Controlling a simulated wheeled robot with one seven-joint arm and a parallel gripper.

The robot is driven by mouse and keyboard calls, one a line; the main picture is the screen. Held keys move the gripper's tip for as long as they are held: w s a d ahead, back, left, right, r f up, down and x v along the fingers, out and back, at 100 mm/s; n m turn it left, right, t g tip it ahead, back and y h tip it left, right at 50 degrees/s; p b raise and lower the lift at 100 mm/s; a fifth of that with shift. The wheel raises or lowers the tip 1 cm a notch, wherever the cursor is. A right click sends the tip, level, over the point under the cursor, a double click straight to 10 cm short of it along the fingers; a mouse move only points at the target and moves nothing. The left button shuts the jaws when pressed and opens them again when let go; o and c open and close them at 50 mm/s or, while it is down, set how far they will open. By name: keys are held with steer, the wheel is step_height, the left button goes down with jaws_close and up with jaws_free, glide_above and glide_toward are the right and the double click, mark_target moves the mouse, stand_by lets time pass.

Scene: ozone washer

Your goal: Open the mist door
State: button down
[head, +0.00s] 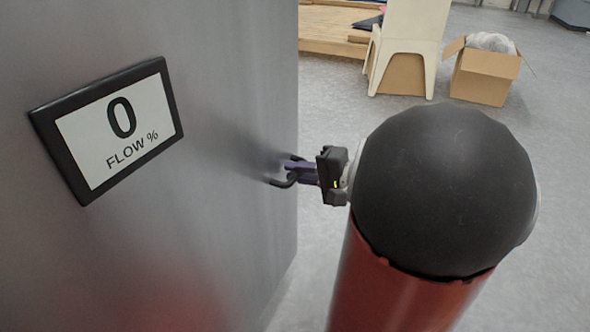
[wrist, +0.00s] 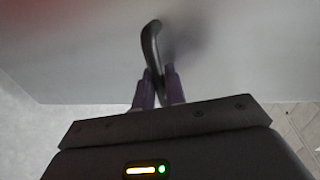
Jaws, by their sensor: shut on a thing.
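The mist door is a large grey metal panel (head: 215,200) filling the left of the head view. It also fills the upper part of the wrist view (wrist: 70,60). A dark curved handle (head: 278,184) sticks out near its right edge. In the wrist view the handle (wrist: 150,38) runs down between my fingers. My gripper (head: 300,170) has purple fingers shut on the handle. The fingers (wrist: 158,84) lie on either side of it in the wrist view. I cannot tell whether the door stands ajar.
A black-framed display (head: 110,128) on the panel reads "0 FLOW %". A cream chair (head: 408,45), an open cardboard box (head: 482,75) and a wooden pallet (head: 330,30) stand at the back. The grey floor (head: 555,170) at the right is clear.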

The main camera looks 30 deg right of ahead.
stand_by(0.3)
steer(key=c, duration=1.8)
jaws_free()
steer(key=v, duration=0.7)
steer(key=shift+s+d+p, duration=0.25)
steer(key=shift+s+p, duration=0.05)
steer(key=shift+s, duration=0.05)
